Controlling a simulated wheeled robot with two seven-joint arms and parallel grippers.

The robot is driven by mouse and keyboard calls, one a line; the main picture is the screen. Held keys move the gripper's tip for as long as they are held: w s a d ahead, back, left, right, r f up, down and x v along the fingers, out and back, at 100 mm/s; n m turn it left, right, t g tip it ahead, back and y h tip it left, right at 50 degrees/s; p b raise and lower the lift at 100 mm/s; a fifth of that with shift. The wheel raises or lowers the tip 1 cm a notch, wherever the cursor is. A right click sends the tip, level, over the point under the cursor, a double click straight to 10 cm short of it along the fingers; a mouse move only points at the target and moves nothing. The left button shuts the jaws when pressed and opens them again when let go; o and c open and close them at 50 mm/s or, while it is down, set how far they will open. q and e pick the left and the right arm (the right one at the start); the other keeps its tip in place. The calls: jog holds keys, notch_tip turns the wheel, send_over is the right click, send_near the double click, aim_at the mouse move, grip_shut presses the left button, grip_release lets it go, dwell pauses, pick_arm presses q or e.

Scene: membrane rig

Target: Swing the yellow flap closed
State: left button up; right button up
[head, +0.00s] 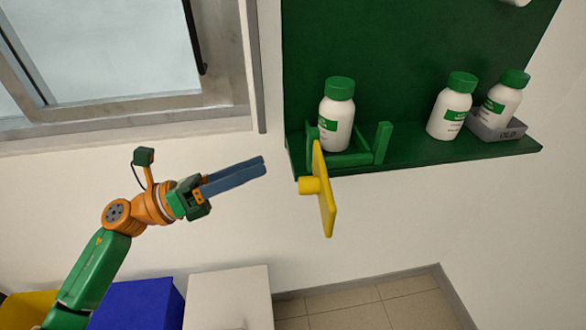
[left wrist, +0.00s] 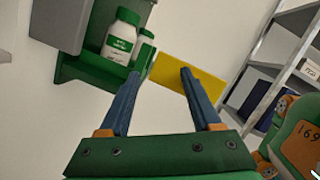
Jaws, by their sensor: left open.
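The yellow flap (head: 325,200) is a thin upright panel with a short round knob on its left face. It stands swung out from a green holder (head: 350,158) on the shelf front. A white bottle with a green cap (head: 338,124) stands in the holder. My left gripper (head: 264,164) is open and empty, just left of the flap and apart from it, its blue fingers pointing toward it. In the left wrist view the flap (left wrist: 200,84) shows beyond the fingertips, partly hidden by the right finger. My right gripper is not seen.
A window (head: 110,50) is at upper left. A blue bin (head: 140,305) and a white box (head: 228,298) stand below. Open air surrounds the flap's lower end.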

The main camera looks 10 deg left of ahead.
aim_at(312, 185)
pick_arm(q)
jog(key=s+d+m+g+y+p, duration=0.1)
jog(key=s+d+m+g+p, duration=0.2)
jog(key=d+m+g+p, duration=0.1)
jog(key=d+m+g, duration=0.1)
jog(key=d+m, duration=0.1)
jog(key=d, duration=0.1)
jog(key=shift+d+m+p, duration=0.3)
jog(key=shift+d+m, duration=0.05)
jog(key=shift+m, duration=0.05)
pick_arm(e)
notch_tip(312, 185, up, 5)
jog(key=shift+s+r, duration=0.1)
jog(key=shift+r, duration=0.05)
pick_arm(q)
jog(key=shift+r, duration=0.1)
grip_shut()
dwell(0.5)
